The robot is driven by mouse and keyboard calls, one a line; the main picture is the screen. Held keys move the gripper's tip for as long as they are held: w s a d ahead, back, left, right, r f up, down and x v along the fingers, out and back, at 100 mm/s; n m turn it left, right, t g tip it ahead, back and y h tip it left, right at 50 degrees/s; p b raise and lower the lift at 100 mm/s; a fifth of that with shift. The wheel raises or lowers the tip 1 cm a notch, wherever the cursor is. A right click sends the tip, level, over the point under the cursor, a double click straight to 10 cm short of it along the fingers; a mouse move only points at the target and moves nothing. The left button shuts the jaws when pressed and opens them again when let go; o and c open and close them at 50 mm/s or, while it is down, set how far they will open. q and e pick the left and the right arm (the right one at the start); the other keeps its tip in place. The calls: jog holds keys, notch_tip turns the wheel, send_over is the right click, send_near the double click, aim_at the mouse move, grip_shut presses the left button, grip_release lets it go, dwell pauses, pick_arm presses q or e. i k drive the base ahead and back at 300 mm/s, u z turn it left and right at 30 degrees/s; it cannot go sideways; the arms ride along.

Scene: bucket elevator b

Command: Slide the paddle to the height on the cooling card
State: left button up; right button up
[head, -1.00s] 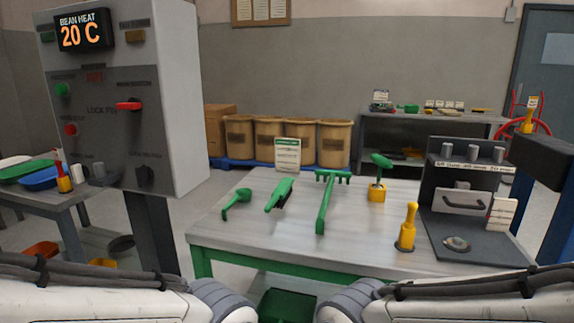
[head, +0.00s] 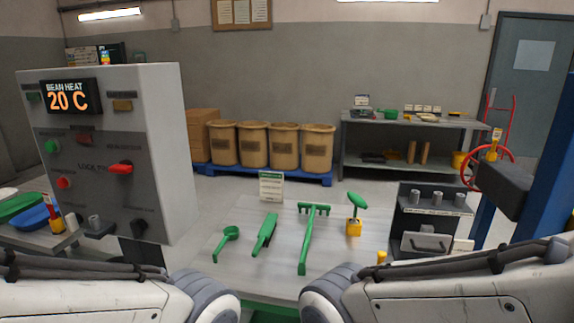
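No paddle or cooling card can be picked out for certain. A small white card with a green header (head: 271,187) stands at the back of the work table; its text is too small to read. On the table lie a green scoop (head: 226,243), a green brush (head: 265,232) and a long green rake-like tool (head: 312,237). A green-handled tool (head: 357,205) stands in a yellow holder. My two forearms cross the bottom of the head view, in front of the table. Both grippers are out of view.
A grey control cabinet (head: 160,150) reading "BEAN HEAT 20 C" stands at left. A dark machine (head: 430,220) sits on the table's right. Behind it are a red handwheel (head: 480,168) and blue post (head: 545,190). Tan bins (head: 254,145) and a shelf (head: 350,155) stand at the back.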

aim_at(425, 242)
jog(key=z, duration=0.95)
jog(key=k, duration=0.6)
jog(key=u, duration=0.3)
jog(key=i, duration=1)
jog(key=z, duration=0.45)
